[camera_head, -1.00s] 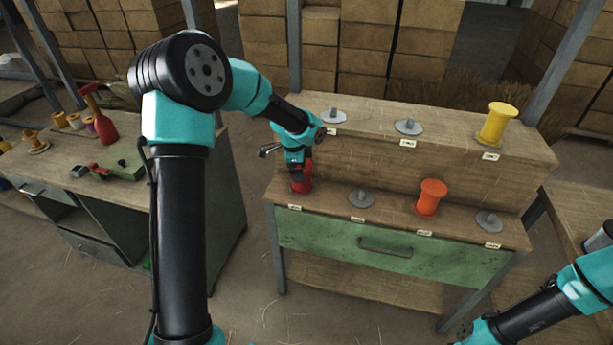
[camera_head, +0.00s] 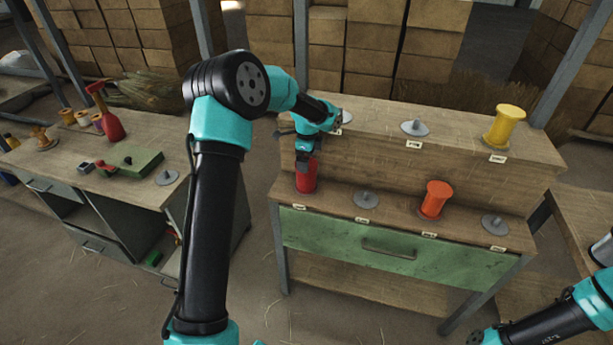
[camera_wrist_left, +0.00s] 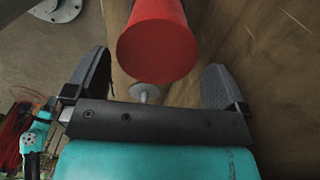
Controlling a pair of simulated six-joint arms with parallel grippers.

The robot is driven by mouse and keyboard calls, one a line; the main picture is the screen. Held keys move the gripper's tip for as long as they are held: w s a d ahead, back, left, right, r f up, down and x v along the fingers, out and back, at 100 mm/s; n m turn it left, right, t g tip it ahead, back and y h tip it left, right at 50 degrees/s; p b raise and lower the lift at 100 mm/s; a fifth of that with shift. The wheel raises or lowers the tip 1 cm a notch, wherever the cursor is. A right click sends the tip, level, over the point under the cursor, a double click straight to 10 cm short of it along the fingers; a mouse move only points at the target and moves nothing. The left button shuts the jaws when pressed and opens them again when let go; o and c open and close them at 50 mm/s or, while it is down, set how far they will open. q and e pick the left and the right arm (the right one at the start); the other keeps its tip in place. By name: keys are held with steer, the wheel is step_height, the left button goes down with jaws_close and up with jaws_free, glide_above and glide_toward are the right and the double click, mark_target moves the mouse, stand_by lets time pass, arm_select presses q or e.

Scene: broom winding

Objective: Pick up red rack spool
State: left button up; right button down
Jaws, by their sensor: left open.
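The red spool (camera_head: 306,178) is at the left end of the rack's lower shelf in the head view. My left gripper (camera_head: 303,154) is directly above it and covers its top. In the left wrist view, the red spool (camera_wrist_left: 157,45) shows a dark round end, lined up with the gap between the spread fingers of my left gripper (camera_wrist_left: 158,85). The gripper is open. Contact between fingers and spool cannot be told. A small grey peg (camera_wrist_left: 145,92) shows just below the spool's round end. My right gripper is out of view.
The wooden rack (camera_head: 420,148) also holds an orange spool (camera_head: 434,199), a yellow spool (camera_head: 504,125) and several bare grey pegs.

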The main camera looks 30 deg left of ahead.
mark_target(306, 175)
arm_select(q)
steer(key=shift+f, duration=0.3)
steer(key=shift+f, duration=0.1)
steer(key=shift+s+f, duration=0.15)
steer(key=shift+f, duration=2.35)
steer(key=shift+c, duration=0.4)
steer(key=c, duration=0.8)
steer(key=shift+r, duration=0.1)
